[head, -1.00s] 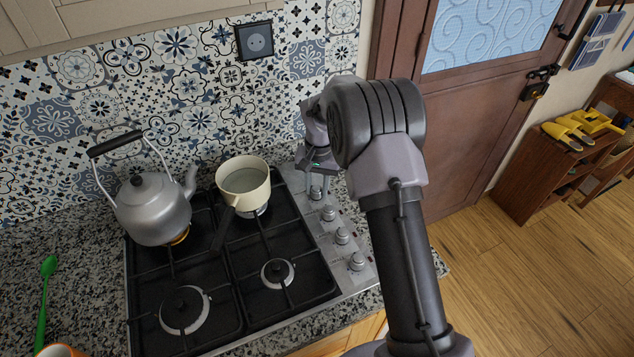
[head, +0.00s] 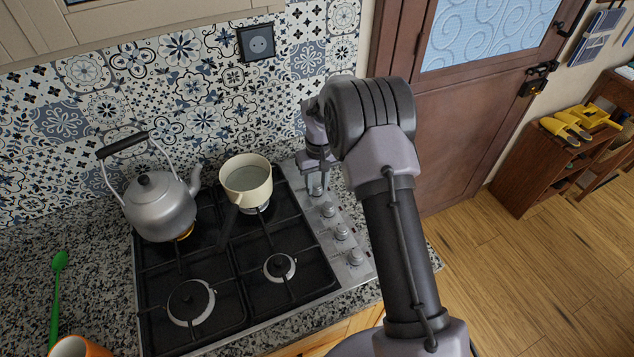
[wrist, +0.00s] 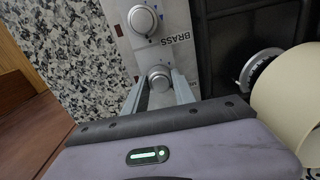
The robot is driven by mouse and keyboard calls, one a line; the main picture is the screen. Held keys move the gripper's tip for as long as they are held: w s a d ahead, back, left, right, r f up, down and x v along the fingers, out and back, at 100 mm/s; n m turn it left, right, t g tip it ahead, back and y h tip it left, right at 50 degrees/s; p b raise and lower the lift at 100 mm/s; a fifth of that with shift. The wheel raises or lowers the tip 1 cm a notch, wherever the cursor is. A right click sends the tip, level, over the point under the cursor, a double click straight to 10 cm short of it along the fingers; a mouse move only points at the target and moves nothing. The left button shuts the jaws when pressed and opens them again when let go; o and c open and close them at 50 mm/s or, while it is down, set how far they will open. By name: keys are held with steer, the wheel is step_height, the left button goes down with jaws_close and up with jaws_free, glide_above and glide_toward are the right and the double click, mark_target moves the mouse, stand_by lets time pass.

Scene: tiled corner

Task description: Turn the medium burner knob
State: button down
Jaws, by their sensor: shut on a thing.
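The stove's control panel (head: 334,249) carries a row of silver round knobs along the right side of the hob. My gripper (head: 316,187) points down at the far end of this row, by the wall. In the wrist view, my gripper (wrist: 158,92) has a finger on each side of the farthest knob (wrist: 159,77) and is shut on it. The neighbouring knob (wrist: 145,20) is free, beside printed "BRASS" lettering. I cannot read which burner the held knob belongs to. Two more knobs, one (head: 342,231) and the nearest (head: 355,257), stand clear.
A cream saucepan (head: 246,181) sits on the back right burner, close to my gripper; its dark handle points forward. A grey kettle (head: 160,208) stands on the back left burner. The front burners are empty. A tiled wall (head: 200,100) rises behind. A green spoon (head: 57,295) lies left.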

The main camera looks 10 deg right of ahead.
mark_target(317, 184)
stand_by(0.4)
steer(key=c, duration=1)
jaws_free()
steer(key=r+p, duration=0.1)
steer(key=r, duration=0.4)
steer(key=r+p, duration=0.1)
steer(key=r, duration=0.5)
steer(key=r+p, duration=0.2)
steer(key=r, duration=0.4)
steer(key=shift+d+r, duration=0.25)
steer(key=shift+d, duration=0.05)
steer(key=shift+f, duration=0.1)
steer(key=shift+c, duration=1.2)
steer(key=f, duration=0.4)
steer(key=f+b, duration=0.1)
steer(key=f, duration=0.8)
steer(key=shift+s+a+f+b, duration=0.1)
steer(key=shift+a+f+b, duration=0.1)
steer(key=shift+a+b, duration=0.15)
jaws_close()
steer(key=shift+r, duration=0.1)
